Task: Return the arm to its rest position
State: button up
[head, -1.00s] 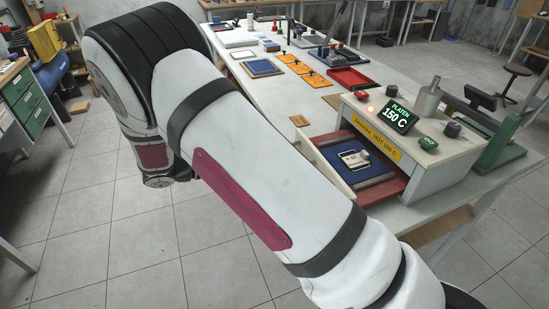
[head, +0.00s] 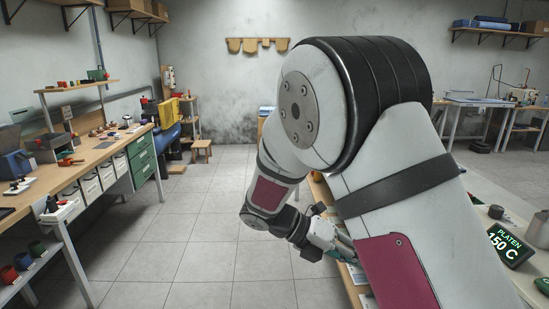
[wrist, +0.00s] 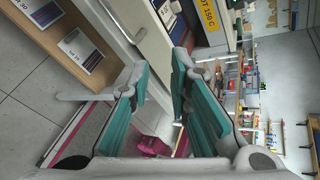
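My gripper (wrist: 160,100) shows in the wrist view with its two teal-padded fingers spread apart and nothing between them. In the head view my gripper (head: 335,245) is partly hidden behind my own arm, in the air near the left edge of the right-hand bench. My arm is bent, with its large elbow joint high in the middle of the head view and the forearm hanging down behind it.
The machine's platen display (head: 508,243) reads 150 C at the right edge. A workbench (head: 100,152) with tools and drawers runs along the left. The tiled floor (head: 195,235) between is clear. A small stool (head: 201,150) stands farther back.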

jog(key=s+r+m+t+y, duration=0.3)
jog(key=s+r+m+y, duration=0.3)
jog(key=s+m, duration=0.5)
jog(key=s+r+m+t+y, duration=0.3)
jog(key=s+r+m+y, duration=0.3)
jog(key=s+m, duration=0.6)
jog(key=shift+s+d+m, duration=0.2)
jog(key=shift+d+m, duration=0.15)
jog(key=shift+m, duration=2.85)
